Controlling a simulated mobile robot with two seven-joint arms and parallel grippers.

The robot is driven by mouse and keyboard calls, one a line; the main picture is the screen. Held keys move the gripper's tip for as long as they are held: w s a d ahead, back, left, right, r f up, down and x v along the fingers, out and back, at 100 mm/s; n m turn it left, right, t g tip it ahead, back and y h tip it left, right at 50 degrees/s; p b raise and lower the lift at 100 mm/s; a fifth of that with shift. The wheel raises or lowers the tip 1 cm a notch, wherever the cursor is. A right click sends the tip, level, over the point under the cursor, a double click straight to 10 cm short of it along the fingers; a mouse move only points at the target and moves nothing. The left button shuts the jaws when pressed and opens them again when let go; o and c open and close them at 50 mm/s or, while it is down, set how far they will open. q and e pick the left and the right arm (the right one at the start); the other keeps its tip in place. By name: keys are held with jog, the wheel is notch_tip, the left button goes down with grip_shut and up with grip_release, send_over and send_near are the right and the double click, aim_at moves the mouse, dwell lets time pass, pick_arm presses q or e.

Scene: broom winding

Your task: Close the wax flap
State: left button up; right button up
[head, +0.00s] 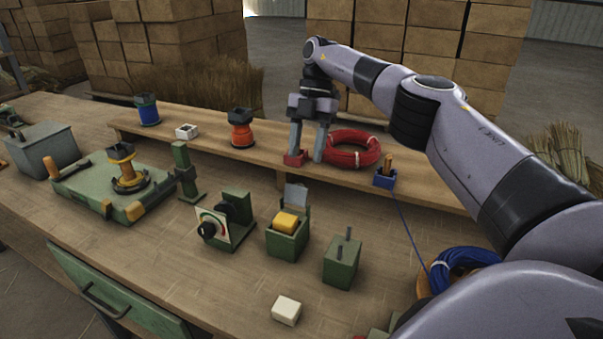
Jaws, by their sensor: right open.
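The wax flap (296,196) is a thin grey plate standing upright at the back edge of a small green box (284,246). The box is open at the top, and a yellow wax block (287,222) shows in it. My right gripper (306,158) is open, fingers pointing down, behind the flap at the raised back shelf. Its left finger is at a small red box (294,159); I cannot tell whether they touch. Its right finger is close to a red coil. My left gripper is not in view.
The red coil (352,149) and a small blue box (385,178) lie on the back shelf (205,154). A dial unit (214,229) stands left of the wax box, a green block with two pins (342,262) right. A white block (286,310) lies in front.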

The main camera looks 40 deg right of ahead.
aim_at(298, 193)
jog(key=x, duration=0.6)
jog(key=shift+f, duration=0.35)
jog(key=shift+s+a, duration=0.15)
grip_shut()
